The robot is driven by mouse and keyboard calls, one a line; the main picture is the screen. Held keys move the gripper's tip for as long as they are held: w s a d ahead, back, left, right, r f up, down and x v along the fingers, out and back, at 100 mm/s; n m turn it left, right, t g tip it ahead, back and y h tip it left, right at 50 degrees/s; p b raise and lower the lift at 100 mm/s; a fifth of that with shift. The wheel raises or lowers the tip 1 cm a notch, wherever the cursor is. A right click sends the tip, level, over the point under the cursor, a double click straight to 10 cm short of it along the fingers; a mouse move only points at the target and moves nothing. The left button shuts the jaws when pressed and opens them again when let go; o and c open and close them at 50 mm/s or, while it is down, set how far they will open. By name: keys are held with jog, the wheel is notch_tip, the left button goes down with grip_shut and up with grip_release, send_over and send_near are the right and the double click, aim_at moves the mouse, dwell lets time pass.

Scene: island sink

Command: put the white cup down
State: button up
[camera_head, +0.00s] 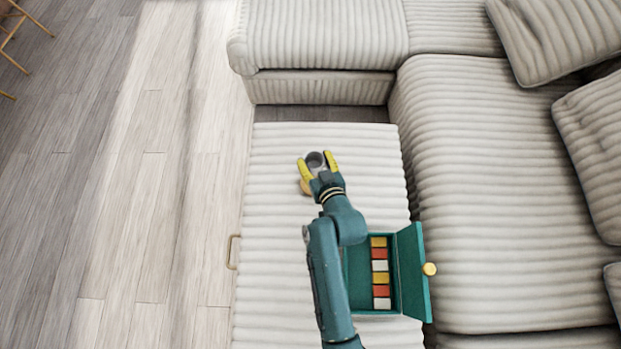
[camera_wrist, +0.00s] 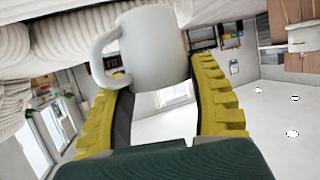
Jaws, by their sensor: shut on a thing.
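The white cup (camera_wrist: 153,48) is between the two yellow fingers of my gripper (camera_wrist: 155,85) in the wrist view, with its handle to the left. My gripper is shut on it. I cannot tell from these views whether the cup touches the ottoman's surface.
An open teal box (camera_head: 360,290) with several coloured blocks stands on the ottoman, its lid raised at right. A round tan thing (camera_head: 304,187) is partly hidden beside my gripper. The ribbed sofa (camera_head: 470,190) borders the right. The ottoman's upper left is clear.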

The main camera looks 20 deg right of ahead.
notch_tip(320, 180, down, 10)
jog(key=b, duration=0.5)
jog(key=shift+a+b, duration=0.1)
jog(key=shift+b, duration=0.2)
jog(key=o, duration=1.2)
